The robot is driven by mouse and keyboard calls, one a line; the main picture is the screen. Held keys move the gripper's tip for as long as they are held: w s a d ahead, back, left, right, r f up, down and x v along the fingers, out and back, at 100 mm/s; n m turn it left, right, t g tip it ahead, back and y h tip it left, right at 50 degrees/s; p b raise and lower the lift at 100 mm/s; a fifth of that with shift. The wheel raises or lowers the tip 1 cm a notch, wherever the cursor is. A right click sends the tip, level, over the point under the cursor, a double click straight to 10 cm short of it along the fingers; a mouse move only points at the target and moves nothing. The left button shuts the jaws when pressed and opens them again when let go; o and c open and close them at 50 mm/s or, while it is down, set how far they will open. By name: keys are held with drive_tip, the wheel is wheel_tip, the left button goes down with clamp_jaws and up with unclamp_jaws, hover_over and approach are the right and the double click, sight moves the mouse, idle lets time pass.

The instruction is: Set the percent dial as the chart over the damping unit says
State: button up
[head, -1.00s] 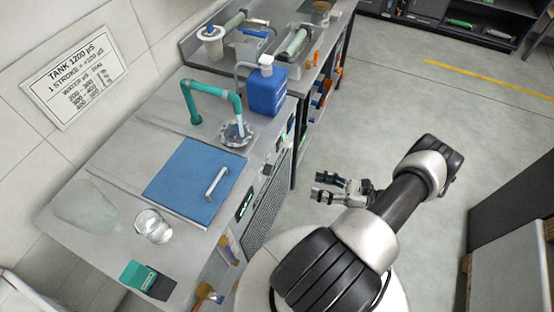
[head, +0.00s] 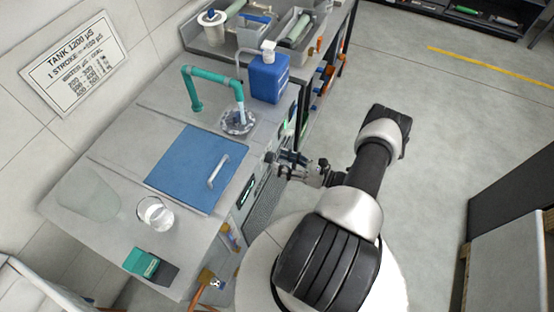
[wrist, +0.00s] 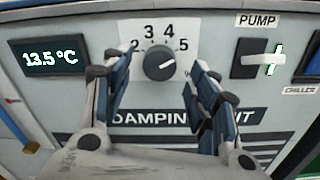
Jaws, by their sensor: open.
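The damping unit's front panel (wrist: 170,100) fills the wrist view. Its round black dial (wrist: 159,63) has a white pointer mark on the right side of the knob, roughly toward or just below the 5. The numerals 2 to 5 show; lower marks are hidden. My gripper (wrist: 163,74) is open, with one finger on each side of the dial and gaps to both; its depth from the panel is unclear. In the head view my gripper (head: 281,165) is at the unit's front. The wall chart (head: 75,65) reads "TANK 1200 µS, 1 STROKE = +100 µS"; its water-to-dial rows are too small to read surely.
A display (wrist: 52,57) reads 13.5 °C left of the dial. The pump switch (wrist: 257,58) is to its right, beside a chiller label. On top are a blue lid (head: 197,168), a teal spout (head: 205,78), a blue jug (head: 268,80) and a glass beaker (head: 154,213).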

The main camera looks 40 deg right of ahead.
sight(270, 157)
drive_tip(key=shift+x, duration=1.3)
drive_tip(key=shift+c, duration=0.3)
drive_tip(key=c, duration=1)
drive_tip(key=shift+n, duration=0.4)
drive_tip(key=n+b, duration=0.2)
drive_tip(key=n, duration=0.9)
drive_tip(key=n+b, duration=0.2)
drive_tip(key=n, duration=0.9)
drive_tip(key=shift+s+a+f+n+h, duration=0.1)
drive_tip(key=shift+a+n+h, duration=0.05)
drive_tip(key=shift+n+h, duration=0.2)
drive_tip(key=shift+b, duration=0.3)
